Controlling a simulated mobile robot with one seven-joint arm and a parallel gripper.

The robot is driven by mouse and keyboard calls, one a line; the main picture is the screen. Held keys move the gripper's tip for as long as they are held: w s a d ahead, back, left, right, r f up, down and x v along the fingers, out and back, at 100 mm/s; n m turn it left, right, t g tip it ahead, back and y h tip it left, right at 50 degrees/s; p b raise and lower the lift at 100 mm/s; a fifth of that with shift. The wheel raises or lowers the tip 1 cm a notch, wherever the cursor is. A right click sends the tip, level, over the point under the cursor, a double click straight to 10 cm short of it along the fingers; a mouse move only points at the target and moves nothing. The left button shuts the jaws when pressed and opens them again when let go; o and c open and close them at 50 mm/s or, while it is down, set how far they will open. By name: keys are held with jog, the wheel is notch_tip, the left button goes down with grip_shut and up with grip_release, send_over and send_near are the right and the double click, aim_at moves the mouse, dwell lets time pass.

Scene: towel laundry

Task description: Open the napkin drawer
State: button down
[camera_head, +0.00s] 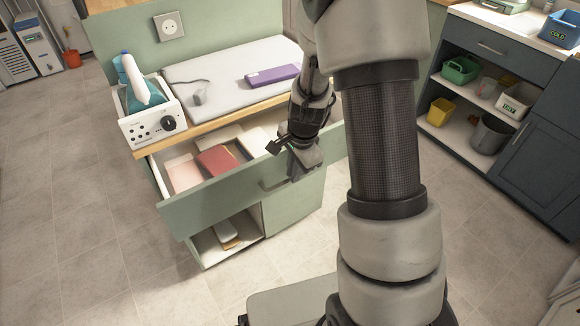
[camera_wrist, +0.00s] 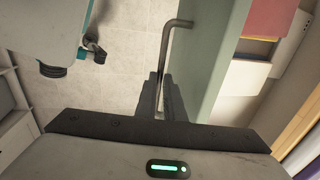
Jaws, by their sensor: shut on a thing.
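The napkin drawer (camera_head: 225,201) is a wide pale-green drawer in a green cabinet, and it stands pulled out in the head view. Folded cloths in white, pink and dark red (camera_head: 217,160) lie inside it. My gripper (camera_head: 300,172) is at the right part of the drawer front, at its metal bar handle (camera_wrist: 172,40). In the wrist view my gripper (camera_wrist: 161,78) has its fingers close together, shut on the handle bar. The drawer front (camera_wrist: 215,60) runs just right of the fingers. My arm hides the drawer's right end in the head view.
A white control box with a teal iron (camera_head: 140,85) and a pad with a purple packet (camera_head: 272,75) are on the worktop. An open shelf (camera_head: 208,250) lies below the drawer. A dark cabinet (camera_head: 540,140) stands right.

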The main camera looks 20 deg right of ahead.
jog(key=shift+s+d+b, duration=0.1)
jog(key=shift+s+d, duration=0.15)
jog(key=shift+s, duration=0.6)
jog(key=shift+s+d+b, duration=0.15)
jog(key=shift+s+d, duration=0.15)
jog(key=shift+s, duration=0.5)
jog(key=shift+s+d+b, duration=0.1)
jog(key=shift+s+d, duration=0.15)
jog(key=shift+s, duration=0.6)
jog(key=c, duration=1.9)
grip_release()
jog(key=shift+o, duration=0.2)
jog(key=s+r+p, duration=0.1)
jog(key=r+p, duration=0.1)
jog(key=r, duration=0.6)
jog(key=s+d+r+p, duration=0.1)
jog(key=s+r+p, duration=0.1)
jog(key=r, duration=0.7)
jog(key=shift+p, duration=0.55)
jog(key=shift+r, duration=0.1)
